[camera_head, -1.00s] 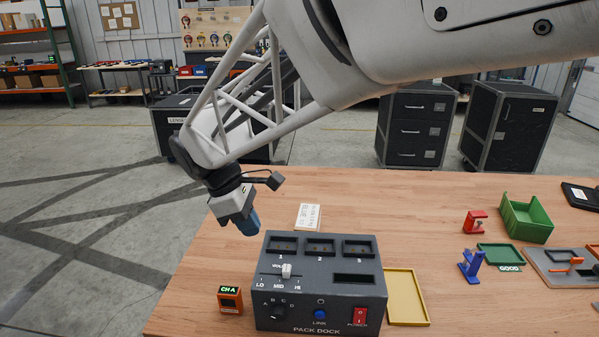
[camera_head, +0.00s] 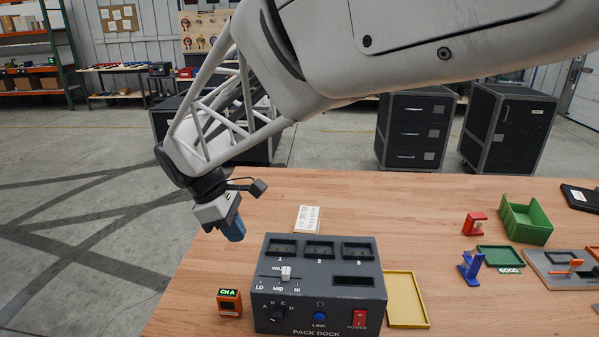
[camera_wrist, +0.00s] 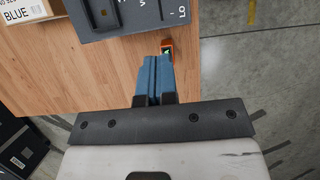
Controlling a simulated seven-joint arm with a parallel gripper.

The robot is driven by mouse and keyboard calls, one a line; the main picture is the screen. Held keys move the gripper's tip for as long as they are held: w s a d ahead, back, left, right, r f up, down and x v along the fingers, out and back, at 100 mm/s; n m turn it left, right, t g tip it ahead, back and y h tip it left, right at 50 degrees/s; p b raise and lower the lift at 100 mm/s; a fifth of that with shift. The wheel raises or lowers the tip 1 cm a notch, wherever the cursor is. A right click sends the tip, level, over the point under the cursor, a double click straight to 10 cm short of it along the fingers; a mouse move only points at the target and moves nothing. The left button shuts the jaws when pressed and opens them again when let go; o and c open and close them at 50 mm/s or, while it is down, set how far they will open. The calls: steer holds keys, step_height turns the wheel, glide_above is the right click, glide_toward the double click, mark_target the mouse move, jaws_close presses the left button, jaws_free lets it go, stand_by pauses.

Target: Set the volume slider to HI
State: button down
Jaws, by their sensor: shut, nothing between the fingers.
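The volume slider (camera_head: 286,273) is a white knob on the sloped face of the dark grey PACK DOCK box (camera_head: 340,292). It stands at or near MID, between LO on the left and HI on the right. My gripper (camera_head: 236,233), with blue fingers, is up and to the left of the box, apart from it. In the wrist view my gripper's fingers (camera_wrist: 153,62) are together with nothing between them. The box's LO corner (camera_wrist: 172,8) shows at the top of that view; the slider knob is out of it.
An orange CH A device (camera_head: 230,303) stands left of the box. A yellow tray (camera_head: 406,300) lies to its right, and a paper card (camera_head: 307,219) lies behind it. A green bin (camera_head: 525,220) and small red and blue parts are farther right. The table between is clear.

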mark_target(286, 274)
steer(key=x, duration=0.8)
steer(key=shift+d+f, duration=0.1)
steer(key=shift+f, duration=0.1)
steer(key=shift+d+f, duration=0.2)
steer(key=shift+d, duration=1.85)
steer(key=shift+d, duration=1.75)
